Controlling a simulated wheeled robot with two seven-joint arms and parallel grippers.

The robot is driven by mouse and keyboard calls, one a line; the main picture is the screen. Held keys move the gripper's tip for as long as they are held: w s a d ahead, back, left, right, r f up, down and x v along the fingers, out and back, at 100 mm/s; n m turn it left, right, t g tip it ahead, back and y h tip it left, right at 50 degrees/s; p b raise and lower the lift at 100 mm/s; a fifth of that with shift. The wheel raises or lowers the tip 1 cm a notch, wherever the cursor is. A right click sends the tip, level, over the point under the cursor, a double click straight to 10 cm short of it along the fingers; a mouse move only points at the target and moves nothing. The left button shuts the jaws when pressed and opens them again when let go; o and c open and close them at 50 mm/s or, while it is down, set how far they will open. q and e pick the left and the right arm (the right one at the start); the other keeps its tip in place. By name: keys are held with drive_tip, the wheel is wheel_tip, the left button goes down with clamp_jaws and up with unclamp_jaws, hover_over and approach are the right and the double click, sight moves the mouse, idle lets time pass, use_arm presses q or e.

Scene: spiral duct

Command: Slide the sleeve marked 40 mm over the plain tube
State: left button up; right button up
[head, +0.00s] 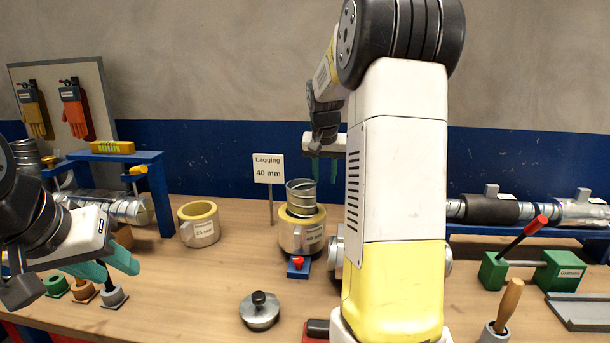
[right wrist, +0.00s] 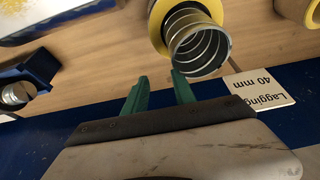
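The plain tube (head: 301,190) is a ribbed metal spiral duct standing upright. A cream sleeve (head: 288,236) with a yellow lining, its label seeming to read 40 mm, sits around its lower part; the tube's top sticks out. In the right wrist view the tube (right wrist: 197,45) shows its open end, with the yellow sleeve rim (right wrist: 158,22) around it. My right gripper (head: 324,170) is open and empty, above and behind the tube; its teal fingers also show in the right wrist view (right wrist: 160,92). My left gripper (head: 110,268) is open and empty at the left.
Another sleeve (head: 187,228), labelled 25 mm, stands left of the tube. A sign (head: 268,168) reads Lagging 40 mm. A red-knobbed clamp (head: 298,266) is in front of the tube. A round metal lid (head: 259,312) lies nearer. A blue stand (head: 160,190) is at left.

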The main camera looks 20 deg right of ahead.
drive_tip(key=shift+s+a+f, duration=0.15)
drive_tip(key=shift+a+f, duration=0.1)
drive_tip(key=shift+f, duration=0.15)
drive_tip(key=d+v, duration=0.1)
drive_tip(key=v, duration=0.7)
drive_tip(key=shift+a+r, duration=0.25)
drive_tip(key=shift+a, duration=0.05)
drive_tip(key=shift+o, duration=0.4)
idle(1.0)
